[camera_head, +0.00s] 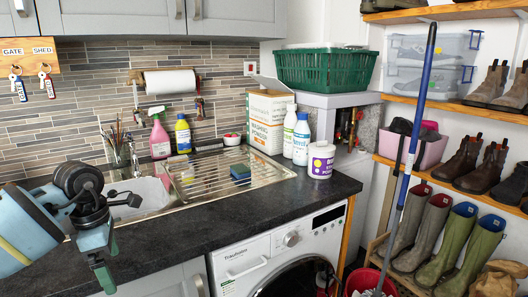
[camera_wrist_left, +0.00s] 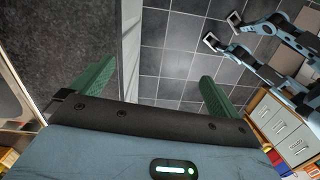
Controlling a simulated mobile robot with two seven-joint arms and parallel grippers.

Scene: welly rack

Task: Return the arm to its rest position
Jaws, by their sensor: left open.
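My left arm comes in at the lower left of the head view, light blue with black joints. Its gripper (camera_head: 104,268) has green fingers that point down, over the front edge of the dark worktop (camera_head: 190,232). In the left wrist view the two green fingers of my left gripper (camera_wrist_left: 157,74) stand wide apart with nothing between them. Grey floor tiles show below the gap. I see no right gripper in the head view.
The sink (camera_head: 150,192) with its drainer, a pink spray bottle (camera_head: 160,138) and a yellow bottle (camera_head: 183,135) are behind the gripper. A white washing machine (camera_head: 285,255) stands under the worktop. A blue pole (camera_head: 412,150) leans at the right. Drawers (camera_wrist_left: 282,125) show in the wrist view.

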